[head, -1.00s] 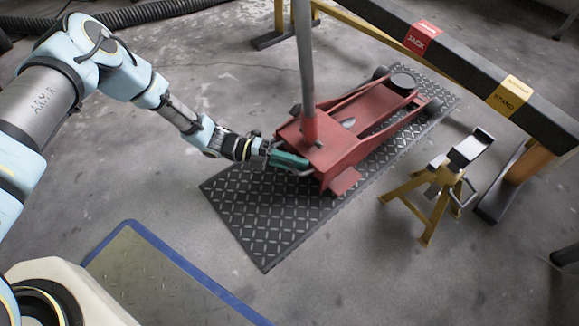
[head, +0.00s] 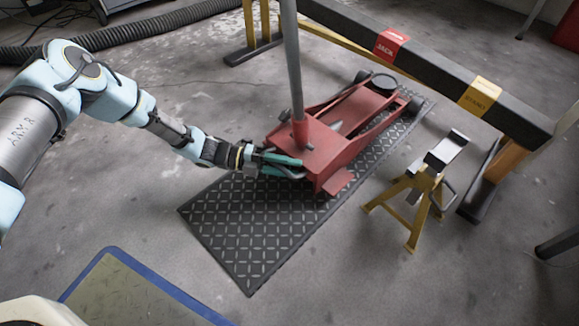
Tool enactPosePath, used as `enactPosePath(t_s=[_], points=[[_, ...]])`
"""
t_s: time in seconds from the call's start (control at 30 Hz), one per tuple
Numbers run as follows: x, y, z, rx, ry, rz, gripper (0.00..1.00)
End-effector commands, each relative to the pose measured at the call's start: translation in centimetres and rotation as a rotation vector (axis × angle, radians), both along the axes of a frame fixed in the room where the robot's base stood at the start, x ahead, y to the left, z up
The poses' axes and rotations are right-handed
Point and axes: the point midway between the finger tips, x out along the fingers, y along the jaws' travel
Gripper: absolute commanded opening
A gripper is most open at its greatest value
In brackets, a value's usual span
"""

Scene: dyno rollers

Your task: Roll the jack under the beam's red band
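The red floor jack (head: 322,145) stands on the dark tread mat (head: 235,230). My gripper (head: 284,165) is at the jack's near end, by a grey bar there. Its two teal fingers look spread, with the bar close between or beside them; contact is unclear.
The black beam (head: 435,72) also carries a yellow STAND band (head: 479,96). A yellow jack stand (head: 424,190) is right of the mat, near the beam's right foot (head: 478,195). A blue-edged mat (head: 130,290) lies front left. A black hose (head: 130,40) runs behind.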

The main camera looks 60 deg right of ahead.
Motion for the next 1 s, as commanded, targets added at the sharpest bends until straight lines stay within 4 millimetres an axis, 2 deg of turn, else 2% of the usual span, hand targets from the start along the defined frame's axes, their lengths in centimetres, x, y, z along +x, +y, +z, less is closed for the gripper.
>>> enactPosePath(t_s=[0.37, 0.47, 0.8, 1.0], points=[[0.5, 0.2, 0.1, 0.000, -0.001, 0.002, 0.47], [1.7, 0.5, 0.4, 0.000, -0.002, 0.004, 0.47], [7.8, 2.7, 1.2, 0.000, -0.001, 0.002, 0.47], [9.8, 3.4, 1.2, 0.000, -0.001, 0.001, 0.47]])
